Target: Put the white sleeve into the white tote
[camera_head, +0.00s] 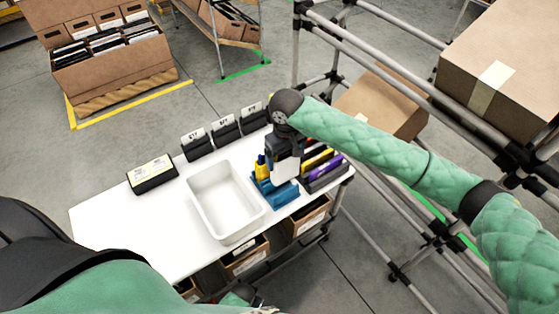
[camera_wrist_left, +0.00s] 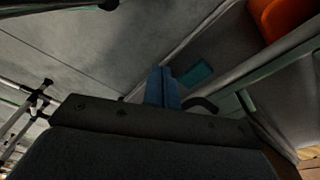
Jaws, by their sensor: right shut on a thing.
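The white tote (camera_head: 246,229) stands open on the white table and looks empty inside. My right gripper (camera_head: 284,158) points down over the table, to the right of the tote. It is shut on a white piece (camera_head: 286,169), which looks like the white sleeve; its lower part sits at the blue holder (camera_head: 277,194), and I cannot tell whether it is clear of it. The gripper hides part of the sleeve. In the left wrist view my left gripper (camera_wrist_left: 163,88) shows blue fingers close together with nothing between them.
Yellow and purple sleeves (camera_head: 327,168) stand in a dark holder at the table's right end. Several black labelled bins (camera_head: 225,130) line the back edge. A black box (camera_head: 151,174) lies left of the tote. A metal rack with cartons (camera_head: 390,105) stands at right.

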